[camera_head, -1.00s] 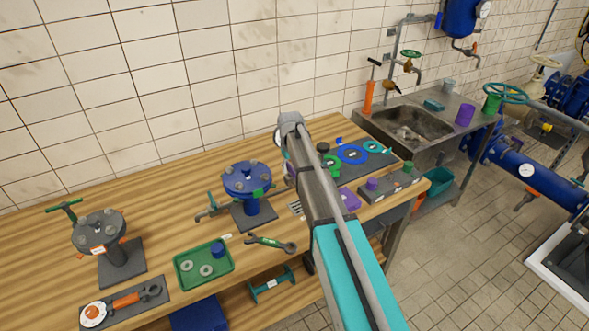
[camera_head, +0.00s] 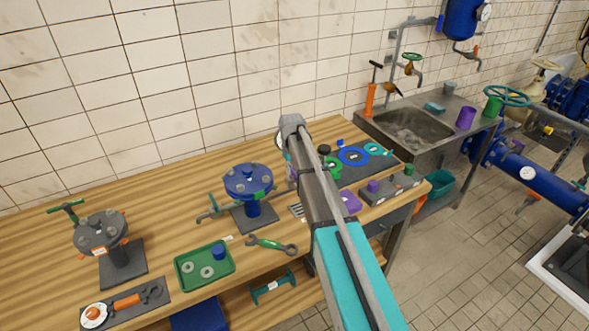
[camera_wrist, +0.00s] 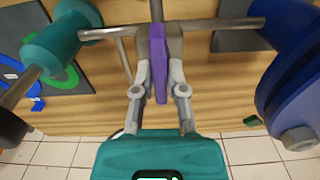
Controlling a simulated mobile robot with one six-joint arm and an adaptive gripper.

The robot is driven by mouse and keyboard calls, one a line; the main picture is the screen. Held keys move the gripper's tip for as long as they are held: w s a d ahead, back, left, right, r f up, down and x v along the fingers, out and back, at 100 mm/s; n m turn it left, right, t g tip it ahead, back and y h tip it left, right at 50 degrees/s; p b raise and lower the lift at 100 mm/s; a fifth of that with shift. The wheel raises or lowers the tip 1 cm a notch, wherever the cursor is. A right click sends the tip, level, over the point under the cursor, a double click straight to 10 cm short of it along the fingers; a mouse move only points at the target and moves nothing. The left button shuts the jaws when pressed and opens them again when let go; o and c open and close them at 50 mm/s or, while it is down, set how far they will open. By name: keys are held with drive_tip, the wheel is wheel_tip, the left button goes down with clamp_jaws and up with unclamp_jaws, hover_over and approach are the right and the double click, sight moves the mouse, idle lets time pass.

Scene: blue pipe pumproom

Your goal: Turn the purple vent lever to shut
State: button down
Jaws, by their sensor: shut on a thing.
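The purple vent lever (camera_wrist: 159,65) stands upright in the wrist view, crossing in front of a horizontal steel pipe (camera_wrist: 205,26). My gripper (camera_wrist: 160,55) is shut on it, one grey finger on each side. The lever's lower end reaches down between the fingers towards my palm. The pipe runs between a teal fitting (camera_wrist: 62,38) on the left and a blue flanged body (camera_wrist: 292,80) on the right.
A green tray (camera_head: 205,268), a wrench (camera_head: 270,245) and a grey flanged stand (camera_head: 101,232) are on the wooden bench left of my arm. Blue and teal rings (camera_head: 353,156) lie on a dark mat to the right. A sink (camera_head: 412,128) stands beyond the bench.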

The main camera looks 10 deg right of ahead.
drive_tip(key=shift+d+m, duration=0.1)
drive_tip(key=shift+m, duration=0.3)
drive_tip(key=m, duration=0.3)
drive_tip(key=shift+m, duration=0.3)
drive_tip(key=m, duration=0.4)
drive_tip(key=shift+m, duration=0.3)
drive_tip(key=m, duration=0.8)
drive_tip(key=shift+w+m, duration=0.15)
drive_tip(key=shift+m, duration=0.25)
drive_tip(key=c, duration=0.7)
unclamp_jaws()
drive_tip(key=shift+a, duration=0.2)
drive_tip(key=shift+d, duration=0.1)
